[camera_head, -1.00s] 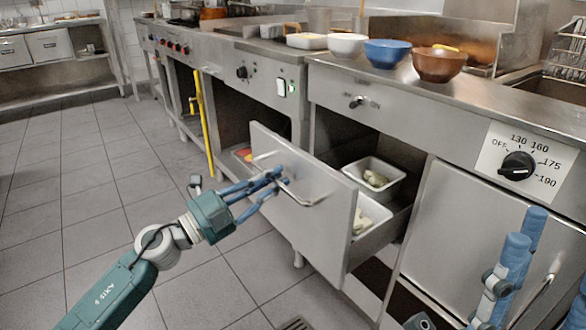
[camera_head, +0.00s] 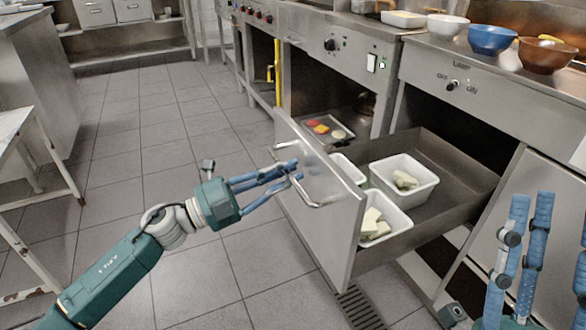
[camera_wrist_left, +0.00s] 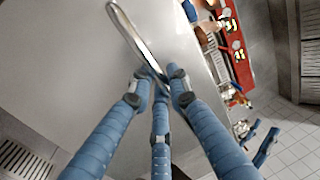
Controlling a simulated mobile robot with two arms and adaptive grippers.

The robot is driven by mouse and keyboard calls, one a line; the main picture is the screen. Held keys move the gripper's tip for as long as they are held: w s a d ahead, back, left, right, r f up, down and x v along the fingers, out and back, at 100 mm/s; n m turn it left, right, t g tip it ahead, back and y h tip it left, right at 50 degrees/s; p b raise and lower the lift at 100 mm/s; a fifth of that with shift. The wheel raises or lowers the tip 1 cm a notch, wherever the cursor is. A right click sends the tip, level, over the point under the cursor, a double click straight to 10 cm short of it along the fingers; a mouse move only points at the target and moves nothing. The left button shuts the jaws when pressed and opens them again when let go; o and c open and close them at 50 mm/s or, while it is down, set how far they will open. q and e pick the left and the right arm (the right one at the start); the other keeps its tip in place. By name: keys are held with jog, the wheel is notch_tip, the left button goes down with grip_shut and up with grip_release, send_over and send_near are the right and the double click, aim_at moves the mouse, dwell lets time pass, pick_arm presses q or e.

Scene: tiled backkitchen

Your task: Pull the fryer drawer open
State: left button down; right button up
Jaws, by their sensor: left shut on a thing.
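The steel drawer (camera_head: 338,212) stands pulled well out of the counter, with its inside and white tubs (camera_head: 412,182) of pale food showing in the head view. Its bar handle (camera_head: 309,198) is on the outer face of the front panel; in the left wrist view the handle (camera_wrist_left: 128,32) runs up from between my fingers. My left gripper (camera_head: 290,174) is shut on this handle, its blue fingers around the bar. My right gripper (camera_head: 535,215) is at the lower right, its blue fingers pointing up and apart, with nothing seen between them.
Bowls, including a blue bowl (camera_head: 492,40) and a brown bowl (camera_head: 546,55), stand on the counter above. A low shelf left of the drawer holds a tray (camera_head: 338,135). A white table (camera_head: 15,125) stands at far left. The tiled floor between is clear.

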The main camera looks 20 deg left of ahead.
pick_arm(q)
jog(key=shift+s+a+r, duration=0.1)
dwell(0.3)
jog(key=c, duration=1.7)
grip_release()
jog(key=v, duration=1.2)
